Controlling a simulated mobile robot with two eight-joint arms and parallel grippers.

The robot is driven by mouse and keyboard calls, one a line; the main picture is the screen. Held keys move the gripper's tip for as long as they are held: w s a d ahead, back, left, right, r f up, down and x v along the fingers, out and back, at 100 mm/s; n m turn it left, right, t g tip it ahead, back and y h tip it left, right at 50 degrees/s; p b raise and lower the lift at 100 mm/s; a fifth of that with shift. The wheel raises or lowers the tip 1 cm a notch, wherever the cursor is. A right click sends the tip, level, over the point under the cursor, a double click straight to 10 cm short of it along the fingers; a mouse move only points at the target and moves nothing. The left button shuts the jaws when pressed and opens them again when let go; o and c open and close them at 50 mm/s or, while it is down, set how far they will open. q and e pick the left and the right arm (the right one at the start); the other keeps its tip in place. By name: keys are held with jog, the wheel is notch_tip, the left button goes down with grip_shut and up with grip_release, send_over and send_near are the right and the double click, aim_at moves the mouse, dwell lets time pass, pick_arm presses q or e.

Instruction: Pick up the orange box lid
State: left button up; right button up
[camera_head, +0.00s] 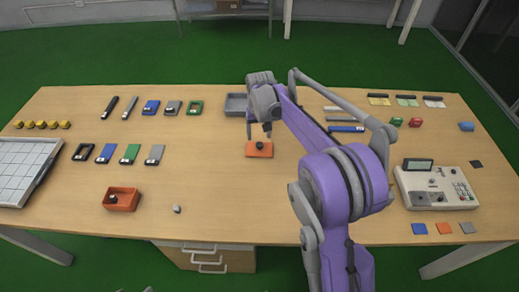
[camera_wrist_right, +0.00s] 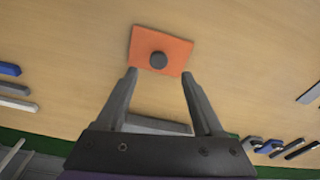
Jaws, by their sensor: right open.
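The orange box lid (camera_head: 257,152) is a flat orange plate with a dark round knob on top. It lies on the table near the middle in the head view. The lid (camera_wrist_right: 176,50) also shows whole in the right wrist view, just beyond the fingertips. My right gripper (camera_head: 258,131) is above the lid, pointing down, with its fingers spread. An open orange box (camera_head: 122,207) with a dark object inside stands at the front left. My left gripper is not in view.
A grey tray (camera_head: 236,104) lies just behind the lid. A beige device (camera_head: 436,188) with a screen stands at the right. The table is clear around the lid's left and front.

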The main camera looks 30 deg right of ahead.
aim_at(260, 144)
jog(key=f, duration=0.5)
jog(key=shift+w+d, duration=0.15)
jog(key=shift+d, duration=0.05)
jog(key=shift+c, duration=0.2)
grip_shut()
